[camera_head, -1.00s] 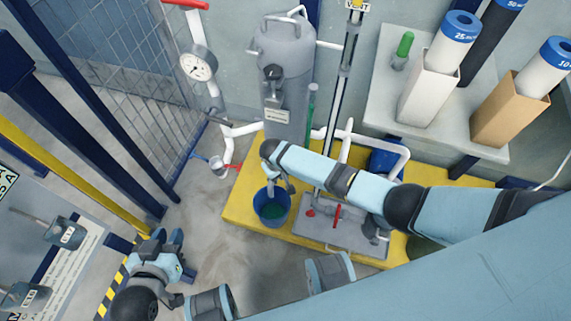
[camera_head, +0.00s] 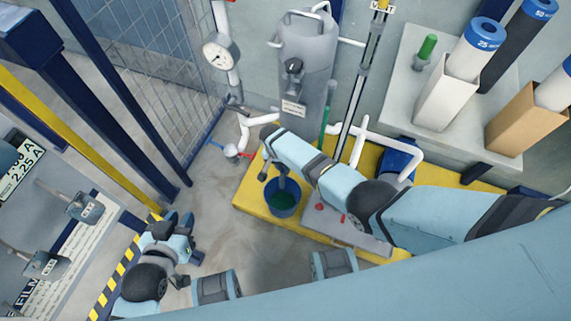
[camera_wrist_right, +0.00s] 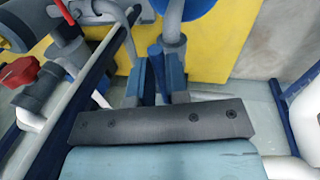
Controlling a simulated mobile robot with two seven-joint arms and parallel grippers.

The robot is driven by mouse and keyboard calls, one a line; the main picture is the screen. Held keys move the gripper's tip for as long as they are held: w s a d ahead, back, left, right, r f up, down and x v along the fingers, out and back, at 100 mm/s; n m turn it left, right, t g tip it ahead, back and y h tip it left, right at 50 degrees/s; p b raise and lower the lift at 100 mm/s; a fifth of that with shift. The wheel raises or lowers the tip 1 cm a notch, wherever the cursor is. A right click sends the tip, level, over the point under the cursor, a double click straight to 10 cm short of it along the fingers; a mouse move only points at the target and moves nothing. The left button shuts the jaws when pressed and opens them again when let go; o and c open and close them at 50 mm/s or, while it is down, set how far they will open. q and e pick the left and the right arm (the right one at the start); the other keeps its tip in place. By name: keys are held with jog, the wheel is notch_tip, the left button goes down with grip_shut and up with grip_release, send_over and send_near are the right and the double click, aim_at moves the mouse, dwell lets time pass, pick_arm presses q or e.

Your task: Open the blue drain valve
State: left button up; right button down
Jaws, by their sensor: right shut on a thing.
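The blue drain valve handle (camera_wrist_right: 155,58) is a small blue lever in the right wrist view, beside a grey spout pipe (camera_wrist_right: 173,28). My right gripper (camera_wrist_right: 160,80) is shut on this lever, with one finger on each side. Part of a blue bucket (camera_wrist_right: 186,8) shows beyond the spout. In the head view the bucket (camera_head: 283,208) stands under the spout and holds green liquid. My right arm hides the valve and most of the right gripper there. My left gripper (camera_head: 181,222) is open and empty at the lower left, well away from the valve.
The bucket stands on a yellow platform (camera_head: 247,203). Red valve handles (camera_wrist_right: 18,72) and pipes lie left of my right gripper. A grey tank (camera_head: 308,65) and a pressure gauge (camera_head: 218,53) stand behind.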

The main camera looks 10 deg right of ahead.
pick_arm(q)
jog(key=shift+d+r, duration=0.1)
pick_arm(e)
jog(key=shift+w+a+m, duration=0.15)
jog(key=shift+m, duration=0.35)
jog(key=c, duration=1.1)
grip_release()
pick_arm(q)
jog(key=p, duration=0.2)
jog(key=r+p, duration=0.1)
jog(key=p, duration=0.2)
jog(key=shift+s+a+r+g, duration=0.15)
jog(key=shift+a+r+g, duration=0.05)
jog(key=shift+a+g, duration=0.1)
pick_arm(e)
notch_tip(320, 180, up, 14)
jog(key=w+a, duration=0.1)
jog(key=a, duration=0.1)
jog(key=shift+w+f, duration=0.2)
jog(key=shift+w, duration=0.05)
